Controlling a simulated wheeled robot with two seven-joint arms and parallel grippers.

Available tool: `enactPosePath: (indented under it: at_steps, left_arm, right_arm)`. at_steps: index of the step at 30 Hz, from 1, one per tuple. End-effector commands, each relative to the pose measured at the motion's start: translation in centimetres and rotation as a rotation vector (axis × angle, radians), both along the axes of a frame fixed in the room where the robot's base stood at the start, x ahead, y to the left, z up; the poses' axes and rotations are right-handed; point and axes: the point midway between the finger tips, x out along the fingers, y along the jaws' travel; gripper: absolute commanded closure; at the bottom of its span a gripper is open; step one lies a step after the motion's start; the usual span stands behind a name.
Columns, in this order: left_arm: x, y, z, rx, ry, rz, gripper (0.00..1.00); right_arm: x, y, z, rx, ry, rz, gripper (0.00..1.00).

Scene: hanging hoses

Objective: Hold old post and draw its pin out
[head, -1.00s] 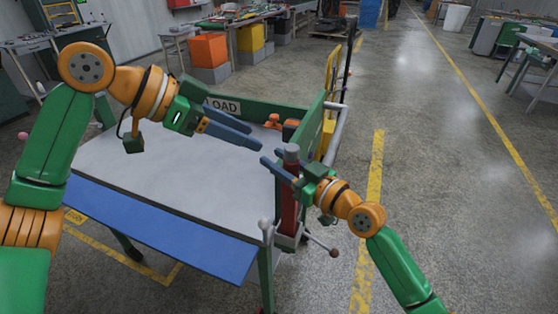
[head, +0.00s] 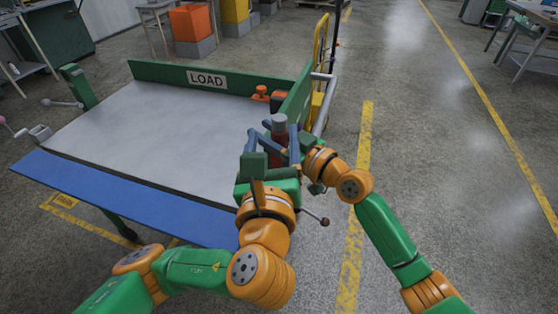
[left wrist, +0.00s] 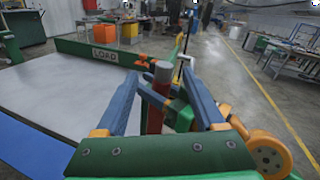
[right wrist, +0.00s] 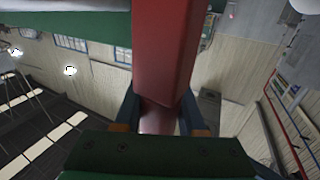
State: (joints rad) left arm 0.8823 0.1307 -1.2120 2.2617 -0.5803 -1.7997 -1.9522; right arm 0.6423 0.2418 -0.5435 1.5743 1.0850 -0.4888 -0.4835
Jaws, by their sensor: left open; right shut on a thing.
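The old post is a red upright post (head: 279,134) with a grey top, at the right front corner of the table; its lower part is hidden. My right gripper (right wrist: 160,108) is shut on the post below its top. My left gripper (head: 272,138) is open, its blue fingers on either side of the post near the top. In the left wrist view the post (left wrist: 155,121) stands between these fingers, with my right gripper's fingers across it. I cannot make out the pin.
The grey table (head: 150,130) has a green back wall marked LOAD and a blue front flap (head: 120,199). An orange fitting (head: 260,93) sits near the back right corner. A grey rail (head: 322,105) runs outside the right wall.

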Motion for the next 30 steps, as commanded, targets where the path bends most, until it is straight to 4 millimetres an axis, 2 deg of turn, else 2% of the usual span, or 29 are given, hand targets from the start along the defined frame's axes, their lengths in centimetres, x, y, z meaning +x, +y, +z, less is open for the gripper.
enactPosePath:
  at_steps: [1,3,7,10,18,21,24,30]
  left_arm:
    - [-1.6,-0.8,-0.4,0.067,-0.007,-0.002,0.29]
    - [-3.2,-1.1,-0.6,0.145,-0.015,0.011,0.29]
    - [-4.1,-1.1,-0.8,0.210,-0.020,0.028,0.29]
    - [-2.5,-1.0,-0.8,0.219,-0.021,0.034,0.29]
    - [4.3,-1.0,-0.7,0.218,-0.021,0.035,0.29]
    - [6.0,-1.0,-0.8,0.217,-0.021,0.033,0.29]
    - [7.1,-1.0,-0.7,0.216,-0.022,0.032,0.29]
    - [7.6,-1.1,-0.8,0.214,-0.021,0.030,0.29]
  right_arm:
    - [0.0,0.0,0.0,-0.001,0.001,0.000,1.00]
    - [0.0,0.0,0.0,-0.001,0.001,0.000,1.00]
    - [0.0,0.0,0.0,-0.001,0.001,0.000,1.00]
    - [0.0,0.0,0.0,-0.001,0.001,0.000,1.00]
    - [0.0,0.0,0.0,-0.001,0.001,0.000,1.00]
    - [0.0,0.0,0.0,-0.001,0.001,0.000,1.00]
    - [0.0,0.0,0.0,-0.001,0.001,0.000,1.00]
    - [0.0,0.0,0.0,-0.001,0.001,0.000,1.00]
